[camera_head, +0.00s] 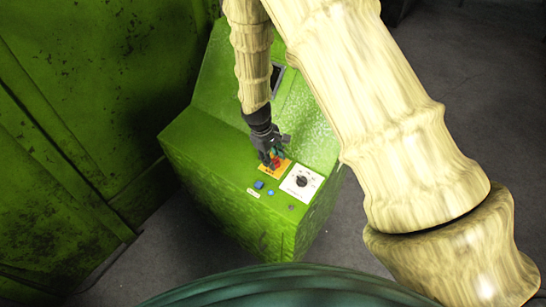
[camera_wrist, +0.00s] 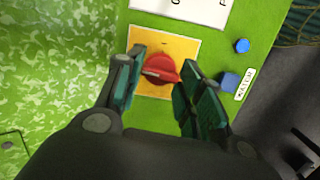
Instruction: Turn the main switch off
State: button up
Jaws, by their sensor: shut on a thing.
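The red rotary switch (camera_wrist: 162,69) sits on a yellow plate (camera_wrist: 152,92) on the green control console; I take it as the main switch. In the wrist view its handle lies roughly crosswise, a little tilted. In the head view the red switch (camera_head: 275,163) is partly hidden by my gripper (camera_head: 270,158), which reaches down to the console top. In the wrist view my gripper (camera_wrist: 162,58) has one finger on each side of the red switch and is shut on it. The exact finger contact is hard to see.
Near the switch are a white plate (camera_head: 310,180) with a black knob (camera_head: 301,181), a blue square button (camera_head: 258,185) and a smaller blue button (camera_head: 271,192). The console's sloped back rises behind. A green machine wall (camera_head: 90,90) stands left; grey floor (camera_head: 470,110) is clear at right.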

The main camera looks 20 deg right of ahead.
jog(key=shift+n, duration=0.6)
jog(key=o, duration=1)
jog(key=shift+r, duration=0.1)
jog(key=v, duration=1.2)
jog(key=shift+a, duration=0.1)
